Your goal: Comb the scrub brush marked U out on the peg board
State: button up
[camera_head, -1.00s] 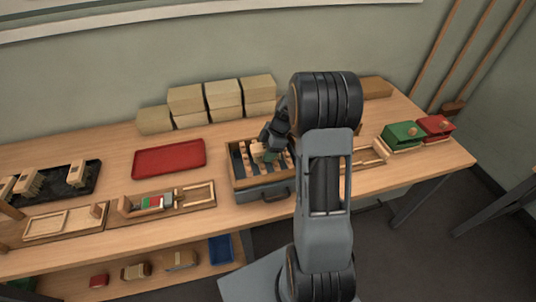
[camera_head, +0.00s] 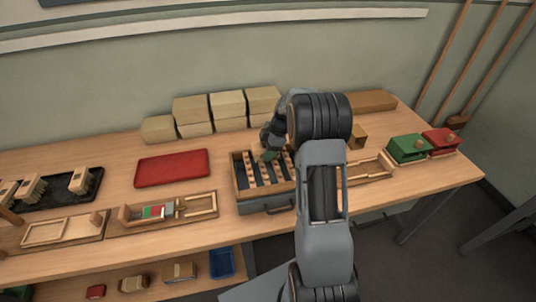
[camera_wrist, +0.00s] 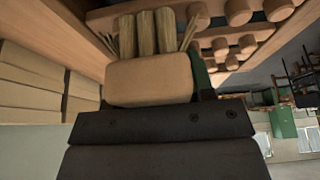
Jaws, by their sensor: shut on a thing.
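A brush with a pale wooden block (camera_wrist: 148,80) and tan bristle tufts (camera_wrist: 145,34) is held in my gripper. My gripper shows as the dark parts below the block in the wrist view (camera_wrist: 160,128), and at the back of the peg board in the head view (camera_head: 268,150). The peg board (camera_head: 250,171) is a box with rows of wooden pegs; its round pegs (camera_wrist: 237,12) are close to the bristles in the wrist view. I cannot tell whether they touch. No U mark is visible. The brush is mostly hidden in the head view.
A red tray (camera_head: 172,168) lies left of the peg board. A dark tray (camera_head: 60,190) at the far left holds several brushes. Wooden blocks (camera_head: 228,104) are stacked behind. Green (camera_head: 408,149) and red (camera_head: 441,142) boxes stand at the right.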

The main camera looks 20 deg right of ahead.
jog(key=shift+s+f+b, duration=0.15)
jog(key=shift+s+b, duration=0.15)
jog(key=shift+b, duration=0.1)
jog(key=shift+s+a+b, duration=0.75)
jog(key=shift+s+b, duration=1.15)
jog(key=shift+s, duration=1.55)
jog(key=shift+w+d+r+p, duration=0.1)
jog(key=shift+w+d, duration=0.15)
jog(key=shift+w, duration=1.05)
jog(key=shift+w+d+r+p, duration=0.1)
jog(key=shift+w+d, duration=0.15)
jog(key=shift+w, duration=1.05)
jog(key=shift+w+d+r+p, duration=0.1)
jog(key=shift+w+d, duration=0.15)
jog(key=shift+w, duration=1.05)
jog(key=shift+s+a+f+b, duration=0.15)
jog(key=shift+s+f+b, duration=0.1)
jog(key=shift+s+b, duration=0.55)
jog(key=s+a+b, duration=0.1)
jog(key=s+b, duration=0.2)
jog(key=s, duration=0.3)
jog(key=shift+w+d+r+p, duration=0.1)
jog(key=shift+w+d+p, duration=0.15)
jog(key=shift+w, duration=1.05)
jog(key=shift+w+d+p, duration=0.2)
jog(key=shift+w+p, duration=0.15)
jog(key=shift+w, duration=0.9)
jog(key=shift+w+d+r+p, duration=0.1)
jog(key=shift+w+d+p, duration=0.15)
jog(key=shift+w, duration=1.05)
